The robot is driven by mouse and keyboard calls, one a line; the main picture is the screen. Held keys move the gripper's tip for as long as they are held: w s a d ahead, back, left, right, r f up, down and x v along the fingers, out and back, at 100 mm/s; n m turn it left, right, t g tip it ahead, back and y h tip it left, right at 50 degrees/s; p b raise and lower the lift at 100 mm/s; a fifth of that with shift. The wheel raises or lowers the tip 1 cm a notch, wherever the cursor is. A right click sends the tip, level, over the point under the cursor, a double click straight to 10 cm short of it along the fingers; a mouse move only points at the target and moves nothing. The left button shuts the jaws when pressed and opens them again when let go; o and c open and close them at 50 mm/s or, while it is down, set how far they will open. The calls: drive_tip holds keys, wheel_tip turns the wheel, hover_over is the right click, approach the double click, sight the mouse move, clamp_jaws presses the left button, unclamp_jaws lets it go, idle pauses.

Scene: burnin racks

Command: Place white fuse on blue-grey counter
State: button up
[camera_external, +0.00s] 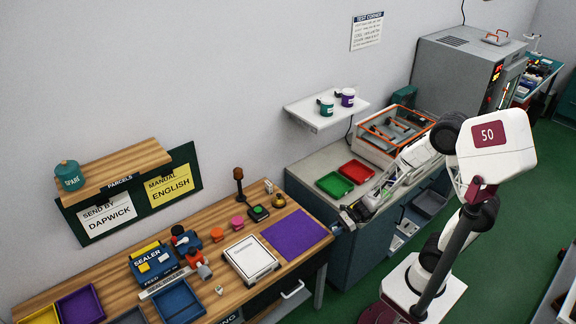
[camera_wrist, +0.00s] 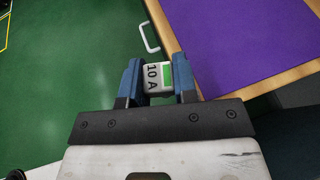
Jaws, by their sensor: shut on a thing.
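A white fuse (camera_wrist: 157,78) marked "10 A", with a green patch, sits between the two blue fingers of my gripper (camera_wrist: 157,72) in the wrist view. My gripper is shut on it. In the external view my gripper (camera_external: 341,224) hangs in front of the blue-grey counter (camera_external: 318,162), near the right end of the wooden bench. The fuse is too small to make out there. The wrist view shows green floor and the bench edge beneath the fuse, not the counter.
The counter holds a green tray (camera_external: 333,184), a red tray (camera_external: 356,171) and an orange-edged box (camera_external: 390,150). A purple mat (camera_external: 295,234) and a white-topped box (camera_external: 250,260) lie on the wooden bench (camera_external: 213,291). A wall shelf (camera_external: 312,117) with cups hangs above the counter.

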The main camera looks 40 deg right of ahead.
drive_tip(key=w+d+r+m+t, duration=0.1)
drive_tip(key=w+d, duration=0.4)
drive_tip(key=w, duration=0.5)
drive_tip(key=w+d+r+m+t+h, duration=0.1)
drive_tip(key=w+d, duration=0.4)
drive_tip(key=w, duration=0.5)
drive_tip(key=w+d+r+m+t, duration=0.1)
drive_tip(key=w+d, duration=0.3)
drive_tip(key=w, duration=0.6)
drive_tip(key=w+d+r+m+t+h, duration=0.1)
drive_tip(key=w+d, duration=0.8)
drive_tip(key=d, duration=0.3)
drive_tip(key=w+d+m+t+h, duration=0.1)
drive_tip(key=w+d+m, duration=0.1)
drive_tip(key=w+d, duration=0.8)
drive_tip(key=d, duration=0.3)
drive_tip(key=shift+w+d+r+t+h, duration=0.2)
drive_tip(key=shift+r+t+h, duration=0.15)
drive_tip(key=shift+t+h, duration=0.05)
drive_tip(key=shift+f, duration=0.1)
drive_tip(key=shift+f, duration=3.05)
drive_tip(key=shift+f, duration=1.85)
